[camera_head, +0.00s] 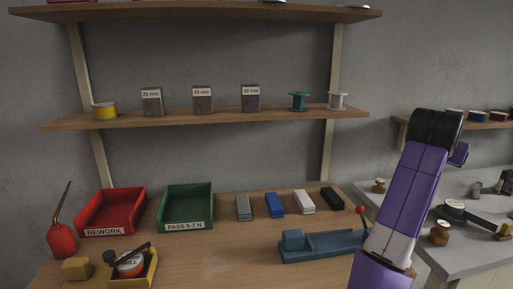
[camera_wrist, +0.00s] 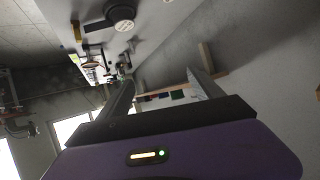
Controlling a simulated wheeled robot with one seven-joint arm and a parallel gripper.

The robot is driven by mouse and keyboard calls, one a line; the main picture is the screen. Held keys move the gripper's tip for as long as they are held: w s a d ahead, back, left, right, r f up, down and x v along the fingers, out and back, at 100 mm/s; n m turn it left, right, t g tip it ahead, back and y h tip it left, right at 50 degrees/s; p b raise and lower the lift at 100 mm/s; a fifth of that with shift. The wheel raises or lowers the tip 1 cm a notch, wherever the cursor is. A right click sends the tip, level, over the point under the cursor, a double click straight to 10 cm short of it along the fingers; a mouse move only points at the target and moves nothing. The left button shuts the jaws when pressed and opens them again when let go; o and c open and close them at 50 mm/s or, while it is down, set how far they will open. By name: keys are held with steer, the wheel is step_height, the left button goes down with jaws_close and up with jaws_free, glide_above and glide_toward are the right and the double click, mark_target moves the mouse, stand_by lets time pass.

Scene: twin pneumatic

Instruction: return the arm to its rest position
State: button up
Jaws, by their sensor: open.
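My purple and white arm rises at the right of the head view, with its black joint at the top. My gripper (camera_wrist: 168,92) shows in the wrist view, where its two grey fingers stand well apart with nothing between them. The fingers cannot be made out in the head view. The wrist view is turned on its side and shows walls, a window and a grey bench surface beyond the fingers.
The wooden bench holds a red REWORK tray (camera_head: 113,211), a green PASS tray (camera_head: 186,206), several small blocks and a blue fixture (camera_head: 320,246) close to my arm. A shelf (camera_head: 215,117) hangs above. A grey side table (camera_head: 470,235) with tools stands right.

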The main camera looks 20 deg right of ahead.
steer(key=w+a+f+n+t+h+p, duration=0.2)
steer(key=w+a+n+t, duration=0.2)
steer(key=a+n+t, duration=0.4)
steer(key=s+a+f+n+t+y+p, duration=0.1)
steer(key=s+a+f+n+t+y, duration=0.3)
steer(key=a, duration=0.5)
steer(key=s+a+f+n+t+y, duration=0.2)
steer(key=a+f, duration=0.3)
steer(key=a, duration=0.4)
steer(key=s+a+f+g+y+p, duration=0.1)
steer(key=s+a+f+y, duration=0.1)
steer(key=s+a, duration=0.4)
steer(key=s+a+f+g+y+p, duration=0.1)
steer(key=s+a+f+y, duration=0.2)
steer(key=s, duration=1.2)
steer(key=s+a+f+g+y+p, duration=0.1)
steer(key=s+a+f, duration=0.4)
steer(key=s+a, duration=0.5)
steer(key=shift+s+a+f+n+g+y+p, duration=0.35)
steer(key=shift+s+y+p, duration=0.2)
steer(key=shift+y, duration=0.45)
